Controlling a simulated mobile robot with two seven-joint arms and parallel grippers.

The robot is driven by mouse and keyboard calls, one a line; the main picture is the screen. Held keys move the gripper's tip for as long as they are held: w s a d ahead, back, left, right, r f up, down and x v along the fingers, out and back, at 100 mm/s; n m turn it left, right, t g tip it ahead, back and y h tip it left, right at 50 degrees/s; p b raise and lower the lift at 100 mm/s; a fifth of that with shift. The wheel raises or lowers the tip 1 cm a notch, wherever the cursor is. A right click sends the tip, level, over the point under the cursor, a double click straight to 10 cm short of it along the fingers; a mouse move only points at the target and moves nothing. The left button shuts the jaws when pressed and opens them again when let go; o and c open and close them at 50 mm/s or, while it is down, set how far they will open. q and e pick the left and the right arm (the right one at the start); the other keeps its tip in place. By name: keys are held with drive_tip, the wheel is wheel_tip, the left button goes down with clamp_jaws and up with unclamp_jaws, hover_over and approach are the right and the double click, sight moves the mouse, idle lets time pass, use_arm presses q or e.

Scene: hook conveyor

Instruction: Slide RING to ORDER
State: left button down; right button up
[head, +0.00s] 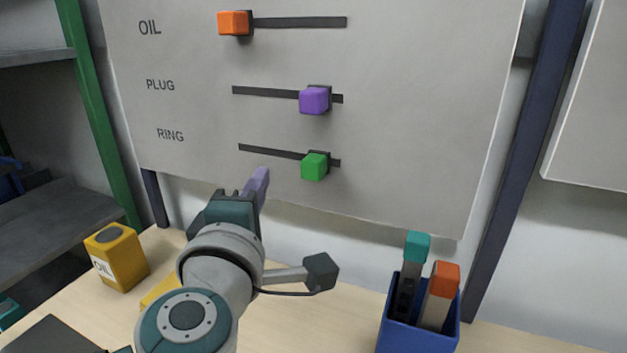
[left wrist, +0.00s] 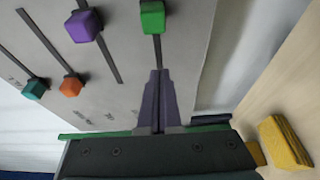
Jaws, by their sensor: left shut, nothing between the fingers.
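The RING slider's green knob (head: 314,167) sits near the right end of its dark slot (head: 268,152), the lowest on the grey board (head: 420,130). The RING label (head: 170,134) is left of the slot; no ORDER label can be read. In the left wrist view the green knob (left wrist: 152,17) is beyond the fingertips. My left gripper (head: 262,176) is shut and empty, its purple fingers just below the slot and left of the knob. The closed fingers also show in the left wrist view (left wrist: 158,82). A gap separates fingers and knob in the picture. My right gripper is out of view.
Above are the purple PLUG knob (head: 314,101) and orange OIL knob (head: 233,23). A teal knob (left wrist: 35,89) shows in the left wrist view. A yellow OIL can (head: 122,262) and a blue bin (head: 420,335) with teal- and orange-topped items stand on the table.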

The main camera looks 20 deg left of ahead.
use_arm(q)
drive_tip(key=v, duration=0.5)
drive_tip(key=shift+s+d, duration=0.1)
drive_tip(key=shift+s, duration=0.3)
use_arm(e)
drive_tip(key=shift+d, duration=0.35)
